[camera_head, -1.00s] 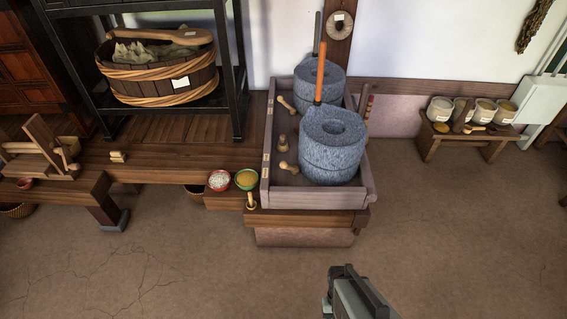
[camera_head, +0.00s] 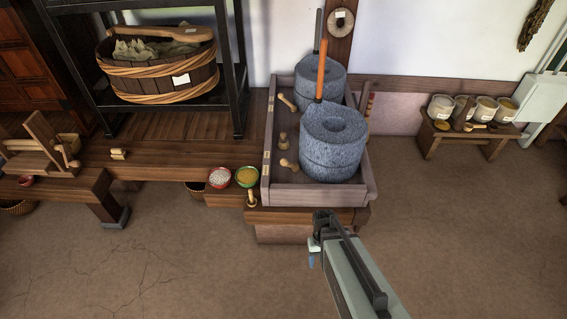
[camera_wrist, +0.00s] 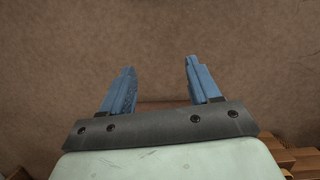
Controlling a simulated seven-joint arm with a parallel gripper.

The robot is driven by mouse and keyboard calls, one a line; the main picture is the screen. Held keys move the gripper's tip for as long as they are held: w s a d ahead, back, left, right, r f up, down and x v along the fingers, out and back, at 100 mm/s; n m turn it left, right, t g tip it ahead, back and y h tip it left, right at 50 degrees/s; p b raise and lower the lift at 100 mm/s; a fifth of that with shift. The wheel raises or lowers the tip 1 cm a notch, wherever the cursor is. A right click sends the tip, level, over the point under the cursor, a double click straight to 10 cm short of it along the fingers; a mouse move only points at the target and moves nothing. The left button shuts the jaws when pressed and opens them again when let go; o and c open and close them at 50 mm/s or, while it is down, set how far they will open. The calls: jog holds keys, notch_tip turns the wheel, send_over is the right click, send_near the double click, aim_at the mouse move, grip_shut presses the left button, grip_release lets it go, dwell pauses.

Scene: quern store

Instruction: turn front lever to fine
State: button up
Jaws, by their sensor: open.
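Two grey stone querns, the front one (camera_head: 333,140) and the back one (camera_head: 318,80), stand in a wooden tray (camera_head: 372,186). Inside its left side, a pale wooden lever (camera_head: 289,165) lies by the front quern and a similar lever (camera_head: 287,102) by the back quern. Small pale labels sit on the left rim beside them, too small to read. My gripper (camera_head: 312,258) hangs in front of the tray, right of and nearer than the front lever, and touches nothing visible. In the wrist view my gripper (camera_wrist: 159,70) has its blue fingers apart, empty, over bare floor.
Orange and dark handles rise from the querns. A wooden knob (camera_head: 283,142) stands between the levers. Bowls of white (camera_head: 219,178) and yellow (camera_head: 246,177) grain stand left of the tray. A bench with several pots (camera_head: 441,107) is at the right. The front floor is clear.

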jog(key=w+a+r+t, duration=0.1)
jog(key=w+a+r, duration=0.1)
jog(key=w+r, duration=0.35)
jog(key=w+a+r+t, duration=0.1)
jog(key=w+a+r, duration=0.2)
jog(key=w, duration=0.6)
jog(key=w+a+r+t, duration=0.1)
jog(key=w+a+r, duration=0.1)
jog(key=w+r, duration=0.35)
notch_tip(320, 180, up, 9)
jog(key=m+t+y, duration=0.2)
jog(key=m, duration=0.4)
send_over(284, 160)
jog(key=s+d, duration=0.2)
jog(key=f+m, duration=0.1)
jog(key=f, duration=0.3)
jog(key=w+a+f+m, duration=0.1)
jog(key=f+m, duration=0.1)
jog(key=f, duration=0.3)
jog(key=w+a+f+m, duration=0.1)
jog(key=f+m, duration=0.1)
jog(key=f, duration=0.3)
jog(key=shift+w+a, duration=0.1)
grip_shut()
